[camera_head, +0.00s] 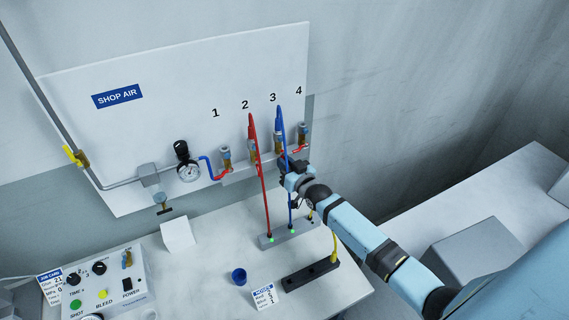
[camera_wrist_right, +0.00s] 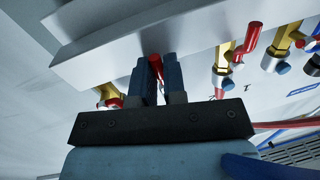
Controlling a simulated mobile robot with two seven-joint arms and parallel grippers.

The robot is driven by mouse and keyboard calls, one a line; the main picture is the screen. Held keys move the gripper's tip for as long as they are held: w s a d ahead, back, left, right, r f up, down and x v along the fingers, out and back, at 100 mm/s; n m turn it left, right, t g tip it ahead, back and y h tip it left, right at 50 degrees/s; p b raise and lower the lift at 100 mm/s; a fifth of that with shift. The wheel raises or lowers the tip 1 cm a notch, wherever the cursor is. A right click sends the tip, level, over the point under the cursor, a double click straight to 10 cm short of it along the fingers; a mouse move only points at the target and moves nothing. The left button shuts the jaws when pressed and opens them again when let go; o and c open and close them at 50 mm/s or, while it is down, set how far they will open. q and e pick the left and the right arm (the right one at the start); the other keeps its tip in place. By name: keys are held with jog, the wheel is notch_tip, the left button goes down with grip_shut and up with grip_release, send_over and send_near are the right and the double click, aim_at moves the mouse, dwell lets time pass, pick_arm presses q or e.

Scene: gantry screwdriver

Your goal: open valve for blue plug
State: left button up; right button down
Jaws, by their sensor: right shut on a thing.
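The blue hose (camera_head: 281,120) hangs at outlet 3 on the white panel, beside a brass valve (camera_head: 278,147). Its lower end meets a grey block (camera_head: 291,237) with green lights on the table. My right gripper (camera_head: 289,166) is at the panel's lower edge, just below valve 3. In the wrist view my right gripper (camera_wrist_right: 160,82) is shut on a red valve handle (camera_wrist_right: 156,66), which shows between the two fingers. The fingers hide most of this handle. My left gripper is in neither view.
The red hose (camera_head: 260,165) hangs close to the left of the blue one. Valve 1 (camera_head: 226,158) and valve 4 (camera_head: 303,132) stand to either side. A pressure gauge (camera_head: 188,173), a blue cup (camera_head: 239,276) and a black block (camera_head: 311,275) are nearby.

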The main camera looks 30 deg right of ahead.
jog(key=c, duration=1.5)
grip_release()
jog(key=shift+d, duration=0.15)
jog(key=shift+o, duration=0.2)
jog(key=shift+s+d, duration=0.1)
jog(key=s+d+b, duration=0.1)
jog(key=s, duration=1.2)
jog(key=shift+s+d+b, duration=0.15)
jog(key=shift+s+b, duration=0.25)
jog(key=s+a+f+n+g, duration=0.1)
jog(key=s+a+f+g, duration=0.1)
jog(key=s+a, duration=0.3)
jog(key=s+a+f+n+g+y+p, duration=0.1)
jog(key=s+a+f, duration=0.3)
jog(key=s, duration=0.4)
jog(key=s+a+f+n+g, duration=0.1)
jog(key=s+a+f+g, duration=0.2)
jog(key=s+a, duration=0.3)
jog(key=shift+s+a+f+g+p, duration=0.15)
jog(key=shift+s+a+g+p, duration=0.2)
jog(key=shift+a+g, duration=0.2)
